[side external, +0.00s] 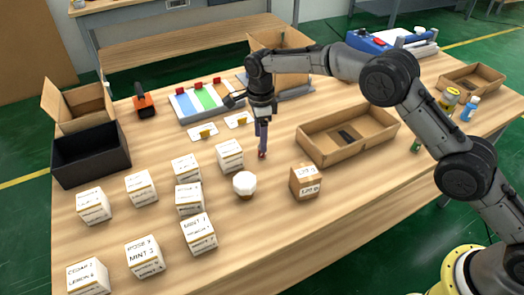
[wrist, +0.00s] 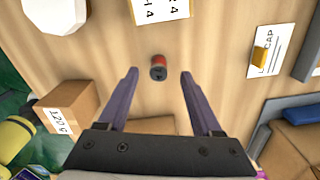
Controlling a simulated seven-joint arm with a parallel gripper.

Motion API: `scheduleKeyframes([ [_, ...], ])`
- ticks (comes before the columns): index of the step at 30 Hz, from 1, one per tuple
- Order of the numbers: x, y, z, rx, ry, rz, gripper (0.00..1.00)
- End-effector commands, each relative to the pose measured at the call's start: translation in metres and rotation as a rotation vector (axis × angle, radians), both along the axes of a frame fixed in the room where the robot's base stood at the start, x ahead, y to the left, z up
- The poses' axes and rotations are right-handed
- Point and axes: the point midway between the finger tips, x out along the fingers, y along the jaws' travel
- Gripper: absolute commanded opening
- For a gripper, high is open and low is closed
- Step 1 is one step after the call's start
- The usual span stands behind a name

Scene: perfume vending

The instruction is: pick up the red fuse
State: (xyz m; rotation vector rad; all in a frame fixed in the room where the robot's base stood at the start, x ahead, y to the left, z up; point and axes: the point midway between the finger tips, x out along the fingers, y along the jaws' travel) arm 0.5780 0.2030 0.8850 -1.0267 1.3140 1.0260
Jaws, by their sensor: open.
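The red fuse (wrist: 158,66) is a small cylinder with a red body and a dark end. It lies on the wooden table and shows in the wrist view between the tips of my gripper's fingers (wrist: 159,73), with a gap on both sides. In the side view a bit of red, likely the fuse (side external: 262,155), shows at the tip of my gripper (side external: 262,148), which points down. My gripper is open and empty. How far the fingertips are above the table is hard to tell.
White labelled boxes (side external: 229,155) and a white faceted object (side external: 245,184) stand left of my gripper. A small cardboard box (side external: 305,182) is nearby, an open carton (side external: 313,148) to the right. Coloured trays (side external: 180,105) and label cards (side external: 205,133) lie behind.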

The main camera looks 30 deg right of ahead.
Motion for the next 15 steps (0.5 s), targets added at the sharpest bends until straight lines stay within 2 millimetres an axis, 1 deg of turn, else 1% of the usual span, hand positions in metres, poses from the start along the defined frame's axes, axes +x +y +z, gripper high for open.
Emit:
scheduleKeyframes([
  [6, -0.003, -0.002, -0.031, -0.002, 0.005, 0.0, 0.67],
  [9, -0.003, -0.002, -0.043, 0.0, 0.002, 0.0, 0.67],
  [12, -0.003, -0.002, -0.048, 0.0, 0.002, 0.0, 0.67],
  [15, -0.003, -0.002, -0.05, 0.0, 0.001, 0.0, 0.67],
])
